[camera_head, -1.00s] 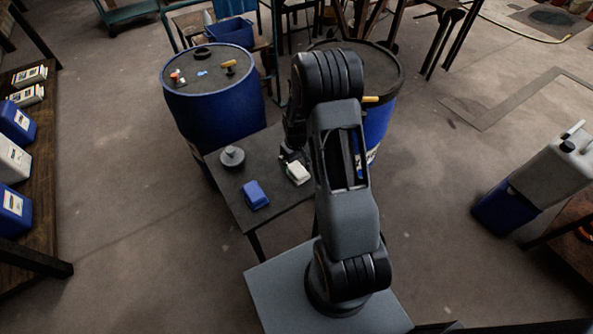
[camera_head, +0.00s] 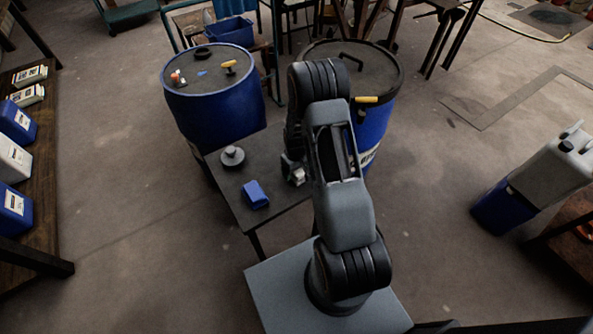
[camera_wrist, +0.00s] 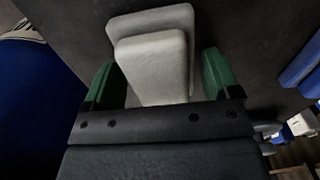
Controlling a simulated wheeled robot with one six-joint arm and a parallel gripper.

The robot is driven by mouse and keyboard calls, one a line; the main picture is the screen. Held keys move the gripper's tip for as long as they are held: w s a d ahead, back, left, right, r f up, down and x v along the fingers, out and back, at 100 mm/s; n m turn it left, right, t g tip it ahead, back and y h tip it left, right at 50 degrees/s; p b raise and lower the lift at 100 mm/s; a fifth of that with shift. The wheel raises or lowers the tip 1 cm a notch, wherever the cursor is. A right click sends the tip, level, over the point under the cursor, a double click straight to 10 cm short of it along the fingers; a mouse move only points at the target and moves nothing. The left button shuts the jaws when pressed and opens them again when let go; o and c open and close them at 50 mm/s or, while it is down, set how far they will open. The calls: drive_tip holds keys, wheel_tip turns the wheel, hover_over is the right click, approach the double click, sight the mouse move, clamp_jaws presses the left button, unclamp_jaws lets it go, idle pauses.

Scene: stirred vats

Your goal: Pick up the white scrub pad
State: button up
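The white scrub pad (camera_wrist: 155,60) lies on the small dark table (camera_head: 232,190), a pale block with a wider back part. In the wrist view my gripper (camera_wrist: 161,75) is open, with a green finger on each side of the pad. A narrow gap shows at the right finger; at the left finger I cannot tell whether it touches. In the head view my gripper (camera_head: 292,168) is low at the table's right side and hides most of the pad (camera_head: 298,177).
A blue block (camera_head: 255,195) and a grey round knobbed piece (camera_head: 232,157) stand on the same table. A blue drum (camera_head: 215,105) and a second drum (camera_head: 375,130) stand just behind. Open floor lies to the left and right.

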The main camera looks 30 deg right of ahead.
drive_tip(key=c, duration=0.7)
drive_tip(key=shift+r, duration=0.6)
drive_tip(key=s+a+r, duration=0.3)
drive_tip(key=r, duration=0.1)
drive_tip(key=s+a+r+b, duration=0.1)
drive_tip(key=s+a+r, duration=0.2)
drive_tip(key=s+r, duration=0.1)
drive_tip(key=s+a+r, duration=0.3)
drive_tip(key=shift+s+r+b, duration=0.3)
drive_tip(key=shift+r+b, duration=0.05)
drive_tip(key=shift+r, duration=0.05)
